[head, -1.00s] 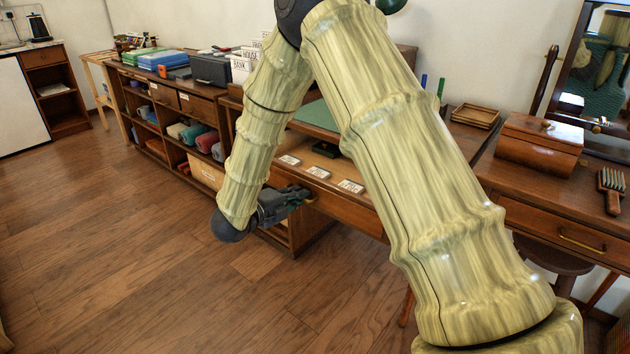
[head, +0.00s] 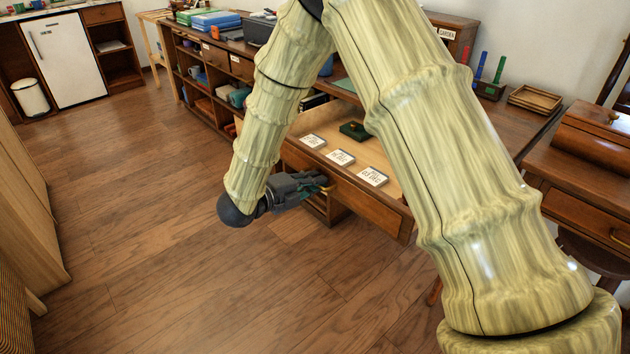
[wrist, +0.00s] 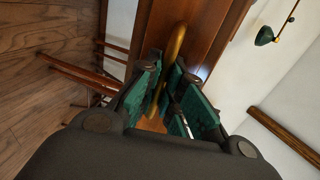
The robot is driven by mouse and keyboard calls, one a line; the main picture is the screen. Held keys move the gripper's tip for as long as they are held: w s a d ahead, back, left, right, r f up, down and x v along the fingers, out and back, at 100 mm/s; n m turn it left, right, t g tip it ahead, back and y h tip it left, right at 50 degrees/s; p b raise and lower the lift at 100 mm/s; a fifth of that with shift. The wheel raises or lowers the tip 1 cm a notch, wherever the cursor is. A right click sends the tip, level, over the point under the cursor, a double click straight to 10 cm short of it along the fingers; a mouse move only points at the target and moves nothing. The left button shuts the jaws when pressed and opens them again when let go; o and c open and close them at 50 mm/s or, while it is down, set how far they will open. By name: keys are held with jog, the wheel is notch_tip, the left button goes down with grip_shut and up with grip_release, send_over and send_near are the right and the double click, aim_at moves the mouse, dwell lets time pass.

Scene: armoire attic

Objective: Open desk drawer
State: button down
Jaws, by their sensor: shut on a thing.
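The desk drawer (head: 365,200) stands pulled out from the desk (head: 508,128), its pale inside showing from above. Several white cards and a dark green object (head: 354,130) lie in it. My gripper (head: 322,184) is at the drawer's front, shut on its brass handle. In the wrist view the handle (wrist: 176,45) runs between the green finger pads of my gripper (wrist: 170,103), against the brown drawer front (wrist: 208,35). My arm hides part of the desk and drawer in the head view.
A low shelf unit (head: 190,84) with boxes stands to the left of the desk. A second table with a drawer (head: 585,213) and a wooden box (head: 597,136) is at the right. The wooden floor in front is clear.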

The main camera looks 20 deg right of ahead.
jog(key=c, duration=1.5)
grip_release()
jog(key=shift+c, duration=0.2)
jog(key=v, duration=1.2)
jog(key=shift+f, duration=0.1)
